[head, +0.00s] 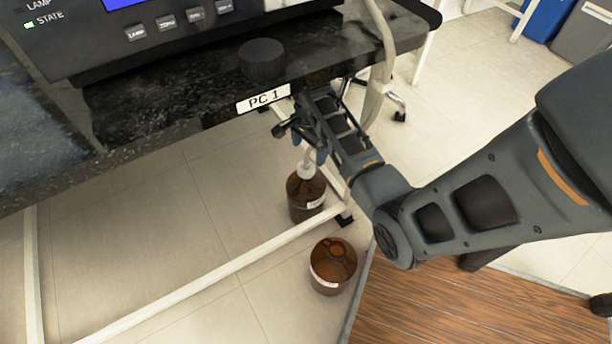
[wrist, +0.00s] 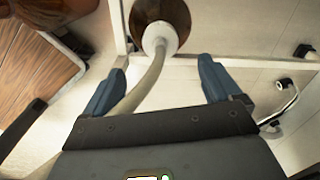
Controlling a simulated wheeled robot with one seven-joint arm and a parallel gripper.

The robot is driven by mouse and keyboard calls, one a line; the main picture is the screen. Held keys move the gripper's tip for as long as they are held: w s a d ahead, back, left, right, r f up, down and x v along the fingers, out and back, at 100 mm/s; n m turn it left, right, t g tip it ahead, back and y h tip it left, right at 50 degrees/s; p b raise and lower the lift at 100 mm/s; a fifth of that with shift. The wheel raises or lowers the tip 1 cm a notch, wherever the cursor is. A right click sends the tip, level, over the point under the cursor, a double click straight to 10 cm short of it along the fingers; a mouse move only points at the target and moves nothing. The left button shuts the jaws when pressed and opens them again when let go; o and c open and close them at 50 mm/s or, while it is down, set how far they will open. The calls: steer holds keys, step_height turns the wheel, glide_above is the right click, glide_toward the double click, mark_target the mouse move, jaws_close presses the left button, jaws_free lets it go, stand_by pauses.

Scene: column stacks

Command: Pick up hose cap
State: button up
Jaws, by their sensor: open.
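The white hose cap (head: 306,170) sits on the neck of a brown bottle (head: 306,200) on the floor under the bench edge. In the wrist view the hose cap (wrist: 160,39) is beyond the fingertips, roughly centred between them. A pale hose (wrist: 146,85) runs from it back between the fingers. My gripper (head: 311,150) points down just above the cap. In the wrist view my gripper (wrist: 163,68) has its two blue fingers wide apart with nothing clasped.
A second brown bottle (head: 333,266), open-topped, stands in front. A black round cap (head: 261,59) lies on the dark bench (head: 150,110) near the PC 1 label (head: 263,98). A white frame bar (head: 215,275) runs low beside the bottles. Floor to the left is clear.

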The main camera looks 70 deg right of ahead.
mark_target(307, 166)
steer(key=shift+d+f, duration=0.15)
steer(key=shift+f, duration=0.3)
steer(key=shift+f+b, duration=0.55)
steer(key=shift+f, duration=0.3)
steer(key=shift+w+a+f+b, duration=0.15)
steer(key=shift+f+b, duration=0.7)
steer(key=shift+f, duration=0.5)
steer(key=shift+w+a+f+b, duration=0.1)
steer(key=shift+f+b, duration=0.7)
steer(key=shift+f, duration=0.5)
steer(key=shift+r, duration=0.1)
steer(key=c, duration=1.1)
steer(key=shift+c, duration=0.2)
step_height(307, 166, up, 10)
steer(key=p, duration=0.5)
